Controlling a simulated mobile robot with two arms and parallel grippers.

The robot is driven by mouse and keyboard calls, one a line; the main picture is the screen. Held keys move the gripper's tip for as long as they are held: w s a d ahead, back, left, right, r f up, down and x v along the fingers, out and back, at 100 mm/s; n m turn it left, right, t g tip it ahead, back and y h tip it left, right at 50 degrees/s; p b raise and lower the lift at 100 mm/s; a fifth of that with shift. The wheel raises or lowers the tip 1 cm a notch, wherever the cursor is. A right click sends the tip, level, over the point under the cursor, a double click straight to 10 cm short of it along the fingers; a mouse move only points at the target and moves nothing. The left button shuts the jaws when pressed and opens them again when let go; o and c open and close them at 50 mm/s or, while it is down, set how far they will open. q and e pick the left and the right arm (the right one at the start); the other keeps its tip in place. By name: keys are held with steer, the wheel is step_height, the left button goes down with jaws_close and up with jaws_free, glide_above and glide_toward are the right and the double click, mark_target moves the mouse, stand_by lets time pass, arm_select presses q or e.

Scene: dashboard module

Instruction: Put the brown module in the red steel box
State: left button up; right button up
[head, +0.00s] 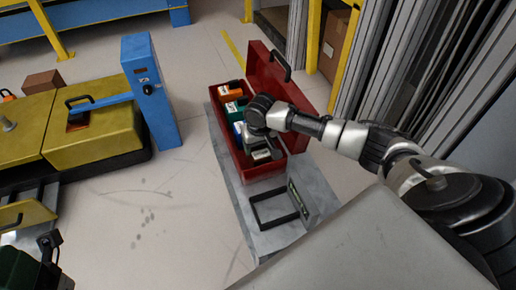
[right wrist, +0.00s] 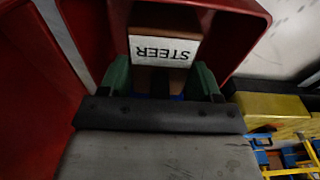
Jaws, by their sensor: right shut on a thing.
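The brown module (right wrist: 165,18), with a white label reading STEER, sits between the green fingertips of my right gripper (right wrist: 163,82) in the right wrist view. The gripper is shut on it. The red steel box (head: 225,143) stands open, its lid raised on the right. In the head view, my right gripper (head: 259,146) reaches down into the near part of the box. A pale label shows just below it. Red walls surround the module in the right wrist view; whether it touches the floor is hidden.
Orange (head: 230,92), green (head: 235,107) and blue modules lie in the far part of the box. A black frame (head: 272,212) stands on the grey table (head: 240,205) in front. A yellow case (head: 95,140) and blue post (head: 150,95) are at left.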

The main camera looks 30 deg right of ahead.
steer(key=shift+r, duration=0.2)
steer(key=o, duration=1.2)
steer(key=shift+f, duration=0.2)
